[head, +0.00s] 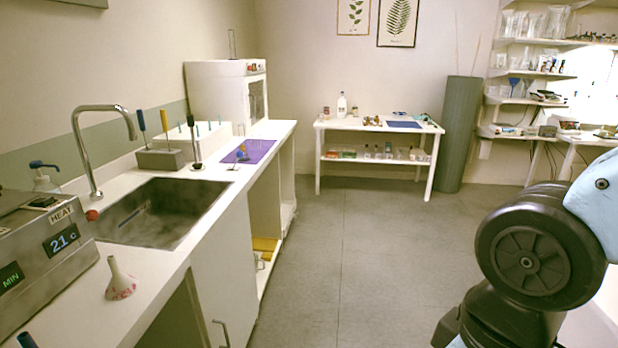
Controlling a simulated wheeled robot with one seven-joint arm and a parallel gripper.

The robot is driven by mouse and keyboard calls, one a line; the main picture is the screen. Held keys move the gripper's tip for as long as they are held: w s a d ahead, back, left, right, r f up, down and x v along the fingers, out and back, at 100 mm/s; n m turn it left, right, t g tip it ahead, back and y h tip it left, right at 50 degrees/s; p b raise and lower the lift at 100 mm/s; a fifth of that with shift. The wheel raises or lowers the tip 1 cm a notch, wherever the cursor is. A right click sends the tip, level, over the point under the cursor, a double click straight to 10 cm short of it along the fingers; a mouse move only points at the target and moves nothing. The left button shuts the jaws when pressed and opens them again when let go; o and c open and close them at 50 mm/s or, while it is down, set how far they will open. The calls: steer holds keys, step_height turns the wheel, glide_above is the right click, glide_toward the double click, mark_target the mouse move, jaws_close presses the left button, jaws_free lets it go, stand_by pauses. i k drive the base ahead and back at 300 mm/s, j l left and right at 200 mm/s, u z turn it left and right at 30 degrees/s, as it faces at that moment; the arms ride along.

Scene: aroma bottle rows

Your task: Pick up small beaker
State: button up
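I cannot make out for certain which thing is the small beaker. Clear glass vessels (530,24) stand in a row on an upper wall shelf at the far right; they are too small to tell their kinds apart. My gripper is not in view. Only a black and pale blue part of my own arm shows at the lower right, and it hides what lies behind it.
A counter with a sink (160,212) and tap (78,150) runs along the left. A white table (350,124) stands at the back beside a grey cylinder (460,135). The middle floor (365,235) is clear.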

mark_target(256, 137)
steer(key=i+j+z, duration=0.1)
steer(key=i, duration=1.9)
steer(key=i+u, duration=0.2)
steer(key=i, duration=0.25)
steer(key=i+u, duration=0.2)
steer(key=i, duration=0.3)
steer(key=i+l+u, duration=0.25)
steer(key=i, duration=0.2)
steer(key=i+l+u, duration=0.2)
steer(key=i, duration=0.25)
steer(key=i+u, duration=0.35)
steer(key=i, duration=0.15)
